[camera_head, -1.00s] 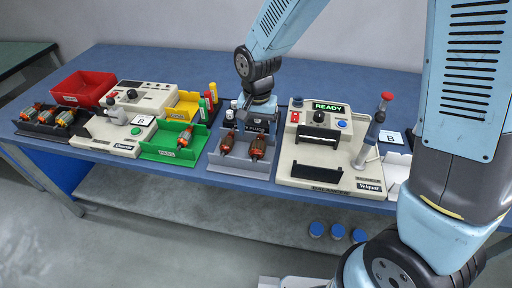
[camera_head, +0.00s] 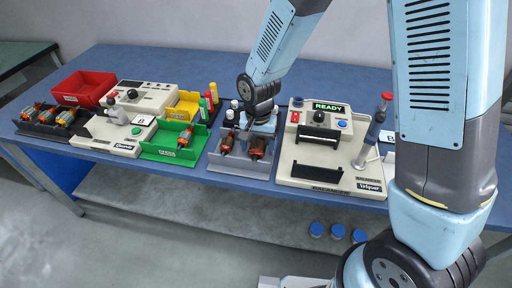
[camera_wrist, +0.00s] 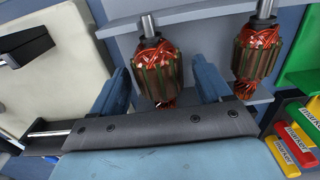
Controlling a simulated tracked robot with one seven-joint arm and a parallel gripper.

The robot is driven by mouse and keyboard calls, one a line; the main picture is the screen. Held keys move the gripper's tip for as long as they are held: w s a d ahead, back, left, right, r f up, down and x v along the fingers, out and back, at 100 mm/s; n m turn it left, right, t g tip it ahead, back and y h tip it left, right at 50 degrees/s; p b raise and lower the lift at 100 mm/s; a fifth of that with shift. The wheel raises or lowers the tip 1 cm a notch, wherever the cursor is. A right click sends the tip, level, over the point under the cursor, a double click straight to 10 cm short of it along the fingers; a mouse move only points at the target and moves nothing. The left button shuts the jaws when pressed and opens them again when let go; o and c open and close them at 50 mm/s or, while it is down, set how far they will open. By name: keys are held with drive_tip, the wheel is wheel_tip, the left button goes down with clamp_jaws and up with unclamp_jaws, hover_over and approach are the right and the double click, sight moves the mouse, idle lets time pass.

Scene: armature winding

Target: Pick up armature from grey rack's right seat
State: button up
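The grey rack (camera_head: 228,165) stands on the blue table, with a red-brown wound armature (camera_head: 258,147) in its right seat and another armature (camera_head: 227,141) in its left seat. My gripper (camera_head: 258,128) is above and behind the right armature, its fingers mostly hidden there. In the wrist view my gripper (camera_wrist: 160,80) is open, with a blue finger on each side of the right-seat armature (camera_wrist: 157,68). Gaps show between the fingers and it. The left-seat armature (camera_wrist: 257,50) is outside the fingers, to the right.
A green tray (camera_head: 165,152) with an armature is close on the left. Farther left are a tester (camera_head: 108,130), a red bin (camera_head: 85,88) and a dark rack (camera_head: 45,130).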

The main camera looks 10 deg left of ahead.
drive_tip(key=c, duration=1.2)
drive_tip(key=shift+c, duration=0.2)
drive_tip(key=shift+r, duration=0.15)
